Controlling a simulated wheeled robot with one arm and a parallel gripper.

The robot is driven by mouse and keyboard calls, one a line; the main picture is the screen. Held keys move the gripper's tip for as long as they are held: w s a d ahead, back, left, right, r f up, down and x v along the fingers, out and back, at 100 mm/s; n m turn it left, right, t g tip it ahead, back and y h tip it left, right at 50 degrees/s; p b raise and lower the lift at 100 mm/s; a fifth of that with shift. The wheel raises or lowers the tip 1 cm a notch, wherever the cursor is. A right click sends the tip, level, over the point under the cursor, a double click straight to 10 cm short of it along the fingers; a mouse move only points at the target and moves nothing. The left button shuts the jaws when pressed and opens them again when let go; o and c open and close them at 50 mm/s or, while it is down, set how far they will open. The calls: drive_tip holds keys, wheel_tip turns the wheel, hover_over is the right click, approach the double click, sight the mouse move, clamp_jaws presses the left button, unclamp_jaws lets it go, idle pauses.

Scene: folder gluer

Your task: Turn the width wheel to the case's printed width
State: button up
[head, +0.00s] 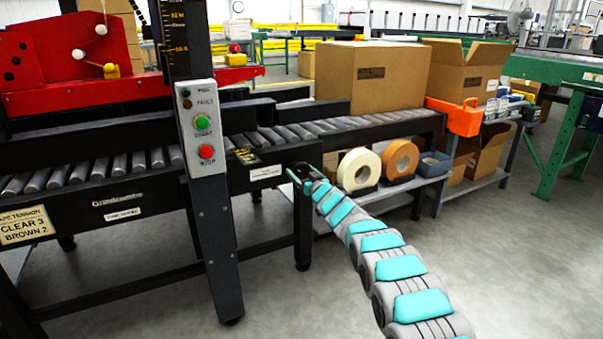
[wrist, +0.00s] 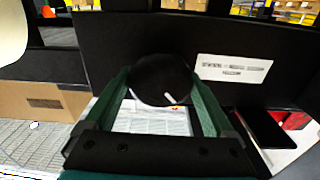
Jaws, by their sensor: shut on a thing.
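The black round width wheel (wrist: 160,78) sits on the machine's black side in the wrist view, with a short white mark at its lower right. My gripper (wrist: 161,86) has its two green fingers on either side of the wheel and is shut on it. In the head view my gripper (head: 299,178) is at the black frame's near side, and the wheel cannot be made out there. A brown case (head: 375,75) stands on the rollers. Its dark printed patch is too small to read.
A white label (wrist: 233,69) right of the wheel is too blurred to read. A black post with a control box (head: 202,128) stands left of my gripper. An orange part (head: 465,118) is at the conveyor's end.

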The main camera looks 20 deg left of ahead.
drive_tip(key=n, duration=0.5)
drive_tip(key=shift+f+n+b, duration=0.1)
drive_tip(key=shift+n+b, duration=0.2)
drive_tip(key=shift+n, duration=0.1)
drive_tip(key=n+b, duration=0.1)
drive_tip(key=n, duration=0.4)
drive_tip(key=shift+n+g, duration=0.3)
drive_tip(key=n+b, duration=0.1)
drive_tip(key=n, duration=0.4)
drive_tip(key=shift+f+n+y, duration=0.1)
drive_tip(key=shift+n+y, duration=0.2)
drive_tip(key=shift+n+b, duration=0.45)
drive_tip(key=shift+n, duration=1.95)
drive_tip(key=shift+s, duration=0.1)
drive_tip(key=o, duration=1.1)
